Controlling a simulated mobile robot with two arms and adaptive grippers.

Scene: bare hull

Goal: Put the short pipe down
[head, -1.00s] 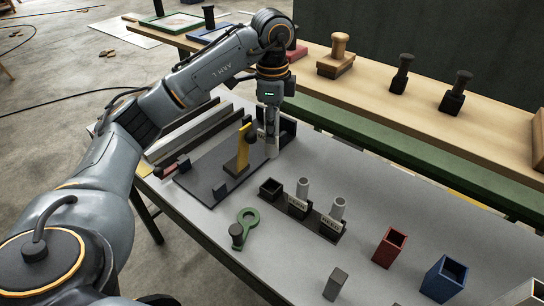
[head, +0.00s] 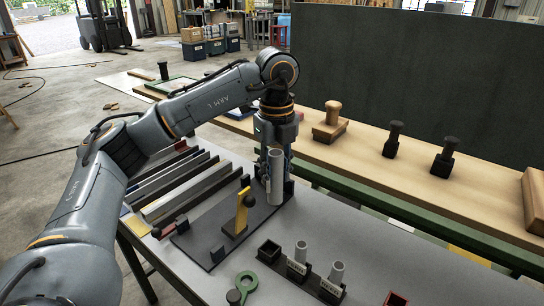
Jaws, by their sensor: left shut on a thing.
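My left gripper (head: 268,166) is shut on the short pipe (head: 276,180), a plain grey tube held upright. The pipe is over the far right end of the dark plate with the yellow bracket (head: 241,214). I cannot tell whether its lower end touches the plate. Part of the fingers is hidden behind the pipe. A dark rack (head: 318,284) stands nearer on the grey table, with two light grey pipes upright in it and an empty square socket (head: 269,250) at its left end. My right gripper is not in view.
Long bars (head: 178,190) lie left of the plate. A green ring tool (head: 246,282) lies near the rack, and a red box (head: 397,299) shows at the bottom edge. Beyond, a wooden bench (head: 350,152) carries a wooden block and black stamp-like pieces.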

